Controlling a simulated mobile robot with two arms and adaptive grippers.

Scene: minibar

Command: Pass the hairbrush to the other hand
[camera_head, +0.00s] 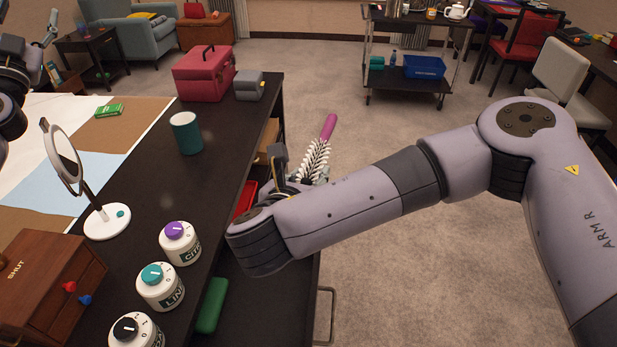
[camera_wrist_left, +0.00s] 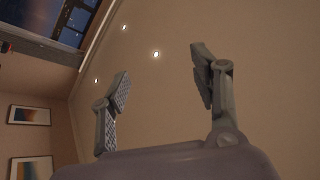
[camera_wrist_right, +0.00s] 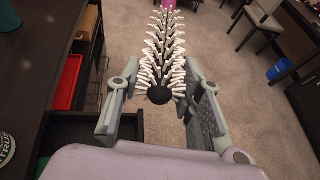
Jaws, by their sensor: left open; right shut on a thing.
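The hairbrush (camera_head: 315,157) has a pink handle and a round head of white bristles with a dark tip. My right gripper (camera_head: 300,180) is shut on the bristle head, and the handle points up and away from it. In the right wrist view the brush (camera_wrist_right: 165,45) stands between the two fingers of the right gripper (camera_wrist_right: 160,95), its dark round tip nearest the camera. My left gripper (camera_wrist_left: 160,85) is open and empty in the left wrist view, with only ceiling and wall behind it. In the head view only part of my left arm shows, at the upper left edge.
A dark counter (camera_head: 135,215) holds a mirror (camera_head: 65,160), a green cup (camera_head: 186,132), several labelled jars (camera_head: 180,243), a wooden box (camera_head: 45,285) and a pink case (camera_head: 203,73). An open drawer (camera_wrist_right: 125,125) sits below the right gripper.

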